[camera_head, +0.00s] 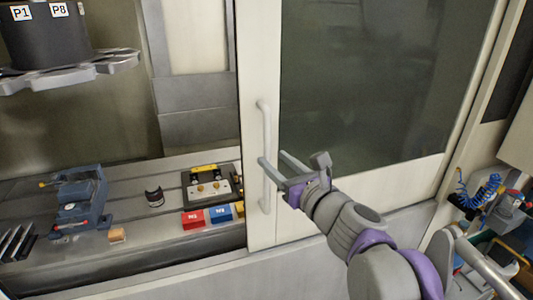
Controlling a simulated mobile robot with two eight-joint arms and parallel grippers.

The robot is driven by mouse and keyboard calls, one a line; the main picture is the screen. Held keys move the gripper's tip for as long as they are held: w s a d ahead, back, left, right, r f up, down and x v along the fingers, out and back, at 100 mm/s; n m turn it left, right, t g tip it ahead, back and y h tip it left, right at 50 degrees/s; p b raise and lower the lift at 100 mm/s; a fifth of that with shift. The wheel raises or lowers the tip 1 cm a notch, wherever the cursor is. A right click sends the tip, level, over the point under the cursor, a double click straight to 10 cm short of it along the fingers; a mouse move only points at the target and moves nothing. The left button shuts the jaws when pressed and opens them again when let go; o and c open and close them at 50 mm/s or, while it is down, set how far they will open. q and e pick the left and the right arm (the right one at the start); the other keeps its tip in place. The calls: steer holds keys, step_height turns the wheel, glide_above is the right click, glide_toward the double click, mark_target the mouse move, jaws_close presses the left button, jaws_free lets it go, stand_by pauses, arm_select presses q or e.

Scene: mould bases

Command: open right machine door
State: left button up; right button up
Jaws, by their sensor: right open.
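The right machine door (258,60) is a pale panel with a large dark window (375,75). My right gripper (272,157) is open at the handle's middle. One fingertip overlaps the bar in the picture and the other is just right of it. I cannot tell whether the fingers touch the bar. My left gripper is not in view.
Left of the door, the machine interior shows a slotted table (140,215) with a blue vise (78,200), a dark fixture plate (212,185), and red (193,219) and blue (220,213) blocks. A tool carousel (70,70) hangs upper left. Coiled blue hose (480,190) and tools are at right.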

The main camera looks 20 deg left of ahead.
mark_target(269, 156)
steer(key=shift+x, duration=2.1)
jaws_close()
